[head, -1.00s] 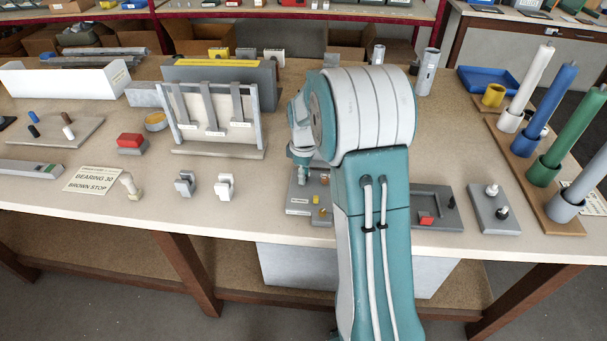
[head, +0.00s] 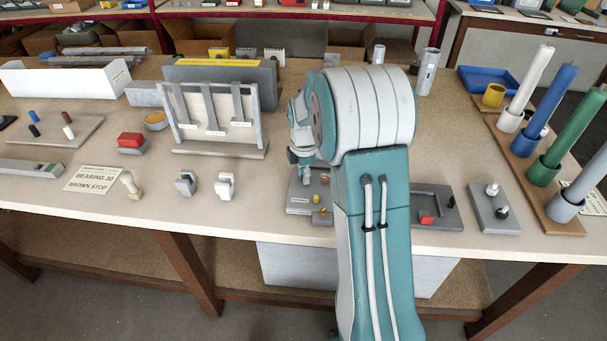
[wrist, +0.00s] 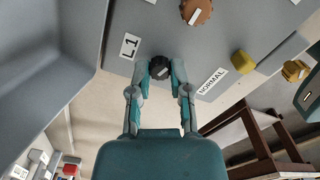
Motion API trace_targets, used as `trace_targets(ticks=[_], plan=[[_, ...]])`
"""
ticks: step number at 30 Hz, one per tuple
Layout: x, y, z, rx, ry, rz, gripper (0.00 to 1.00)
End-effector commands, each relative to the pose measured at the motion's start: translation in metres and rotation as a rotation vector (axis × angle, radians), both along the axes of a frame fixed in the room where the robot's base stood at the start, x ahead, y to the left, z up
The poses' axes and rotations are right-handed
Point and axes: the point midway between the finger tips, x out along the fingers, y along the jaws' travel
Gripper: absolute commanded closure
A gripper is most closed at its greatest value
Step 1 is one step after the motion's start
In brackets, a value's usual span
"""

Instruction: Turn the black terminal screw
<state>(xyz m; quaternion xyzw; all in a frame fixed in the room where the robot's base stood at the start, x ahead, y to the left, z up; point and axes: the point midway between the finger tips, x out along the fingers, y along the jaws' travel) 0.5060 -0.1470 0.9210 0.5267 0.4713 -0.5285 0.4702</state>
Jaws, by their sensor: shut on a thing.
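The black terminal screw (wrist: 159,67) is a small round knob with a pale line on its top, on a grey panel (wrist: 165,22) beside a label reading L1 (wrist: 130,46). My gripper (wrist: 160,76) is shut on the screw, one fingertip on each side. In the head view the grey panel (head: 299,207) shows in part on the table, left of my arm. There my arm hides the screw and the fingertips cannot be made out.
A brown knob (wrist: 196,11) and a yellow knob (wrist: 243,62) stand near the screw on the panel, with a NORMAL label (wrist: 212,82). In the head view, a plate with white and black pegs (head: 492,207) lies right of my arm.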

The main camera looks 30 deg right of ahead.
Motion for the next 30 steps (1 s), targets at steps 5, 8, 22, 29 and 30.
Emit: trace_targets(ticks=[5, 8, 22, 29, 30], plan=[[-0.0004, -0.0018, -0.0008, -0.002, 0.001, 0.023, 1.00], [-0.0001, -0.0020, -0.0007, -0.002, 0.000, 0.027, 1.00], [0.0004, -0.0019, -0.0002, -0.001, -0.002, 0.026, 0.41], [0.0004, -0.0007, 0.0003, -0.001, -0.002, 0.026, 0.41], [0.0004, -0.0007, 0.0009, -0.001, -0.003, 0.026, 0.41]])
